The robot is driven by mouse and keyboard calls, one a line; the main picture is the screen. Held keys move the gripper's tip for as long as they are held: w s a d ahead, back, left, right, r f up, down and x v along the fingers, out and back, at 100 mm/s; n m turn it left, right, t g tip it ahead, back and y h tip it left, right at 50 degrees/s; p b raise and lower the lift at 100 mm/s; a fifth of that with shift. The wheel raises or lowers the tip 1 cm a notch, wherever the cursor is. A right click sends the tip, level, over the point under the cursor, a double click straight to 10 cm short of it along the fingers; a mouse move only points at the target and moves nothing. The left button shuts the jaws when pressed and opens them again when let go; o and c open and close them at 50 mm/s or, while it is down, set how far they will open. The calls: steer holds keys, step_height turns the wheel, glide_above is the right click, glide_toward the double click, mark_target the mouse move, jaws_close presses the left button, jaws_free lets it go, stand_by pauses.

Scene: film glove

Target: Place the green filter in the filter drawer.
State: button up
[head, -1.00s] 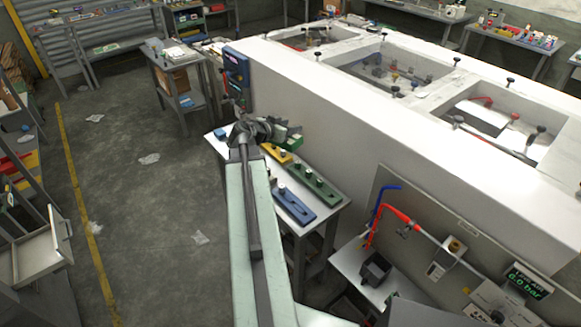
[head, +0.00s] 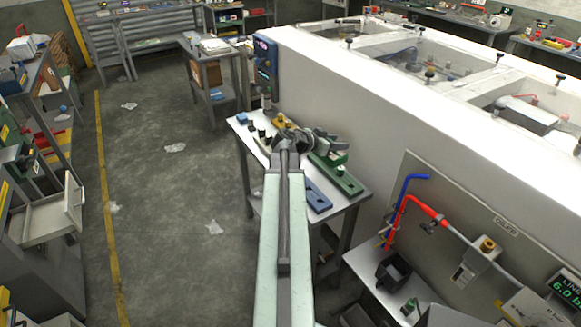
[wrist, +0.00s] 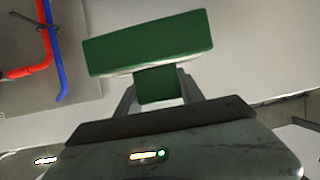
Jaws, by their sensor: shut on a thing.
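My gripper (wrist: 155,88) is shut on the green filter (wrist: 150,42), a green block with a smaller green stub between the fingers. In the head view, my gripper (head: 318,140) is above the small table, and the green filter (head: 336,157) shows partly behind it. A pale open drawer (head: 42,220) juts from a dark cabinet at the left, far from my gripper. I cannot tell whether it is the filter drawer; its inside looks empty.
The small table (head: 347,205) bears a long green plate (head: 345,183), a blue plate (head: 318,198) and a yellow piece (head: 281,120). A large white machine (head: 385,115) stands to the right. The grey floor (head: 160,220) at left is mostly clear, with scattered papers.

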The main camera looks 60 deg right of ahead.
steer(key=m+g+b, duration=0.1)
steer(key=b, duration=0.4)
glide_above(337, 190)
step_height(337, 190, down, 8)
steer(key=r, duration=0.1)
steer(key=shift+a+f, duration=0.15)
steer(key=shift+f, duration=0.05)
step_height(337, 190, down, 10)
steer(key=b, duration=0.9)
steer(key=shift+f+b, duration=0.2)
steer(key=shift+b, duration=0.2)
steer(key=shift+r, duration=0.25)
steer(key=shift+f, duration=0.15)
steer(key=o, duration=1.5)
steer(key=shift+y, duration=0.3)
steer(key=shift+c, duration=0.2)
